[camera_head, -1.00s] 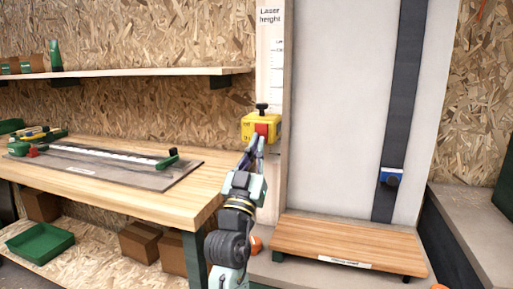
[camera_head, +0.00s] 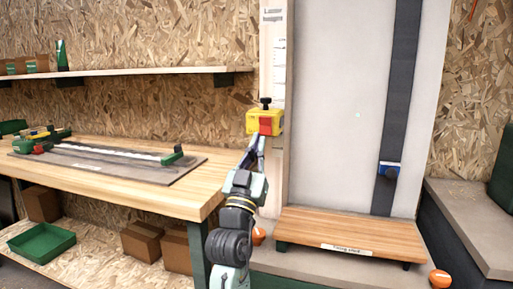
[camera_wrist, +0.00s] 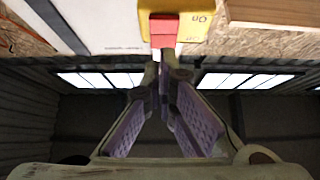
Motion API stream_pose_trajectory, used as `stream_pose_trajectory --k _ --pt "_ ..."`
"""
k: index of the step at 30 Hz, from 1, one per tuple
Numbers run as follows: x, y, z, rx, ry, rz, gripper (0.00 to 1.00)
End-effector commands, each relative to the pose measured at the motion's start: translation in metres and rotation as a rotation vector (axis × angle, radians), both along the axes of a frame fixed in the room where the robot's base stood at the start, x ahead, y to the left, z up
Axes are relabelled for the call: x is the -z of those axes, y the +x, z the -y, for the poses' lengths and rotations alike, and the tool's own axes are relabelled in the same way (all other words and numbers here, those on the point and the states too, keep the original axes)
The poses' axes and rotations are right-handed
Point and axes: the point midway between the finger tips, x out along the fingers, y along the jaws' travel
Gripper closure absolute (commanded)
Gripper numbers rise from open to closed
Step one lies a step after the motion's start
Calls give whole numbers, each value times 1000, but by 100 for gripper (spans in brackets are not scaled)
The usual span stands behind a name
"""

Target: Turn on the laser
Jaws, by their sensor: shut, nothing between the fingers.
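The laser (camera_head: 250,122) is a yellow box with a black knob on top, mounted on a pale upright post. Its red switch (camera_head: 266,124) is on the front. In the wrist view the laser (camera_wrist: 197,27) carries the word "On" beside the red switch (camera_wrist: 163,33). My gripper (camera_head: 261,138) is just below the switch, pointing up at it. In the wrist view my gripper's fingertips (camera_wrist: 168,66) are together with nothing between them, at the switch's lower edge. I cannot tell whether they touch it. A small pale green spot (camera_head: 358,115) shows on the grey panel.
A wooden workbench (camera_head: 150,193) is on the left, with a dark cutting board (camera_head: 150,180) on it. A wooden step (camera_head: 350,236) stands below the panel. A dark vertical strip (camera_head: 397,90) bears a blue block (camera_head: 389,169).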

Motion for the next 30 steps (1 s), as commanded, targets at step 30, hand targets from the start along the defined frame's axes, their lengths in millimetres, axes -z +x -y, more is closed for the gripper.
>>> stream_pose_trajectory --k 30 --pt "73 -61 -31 -30 -3 13 100"
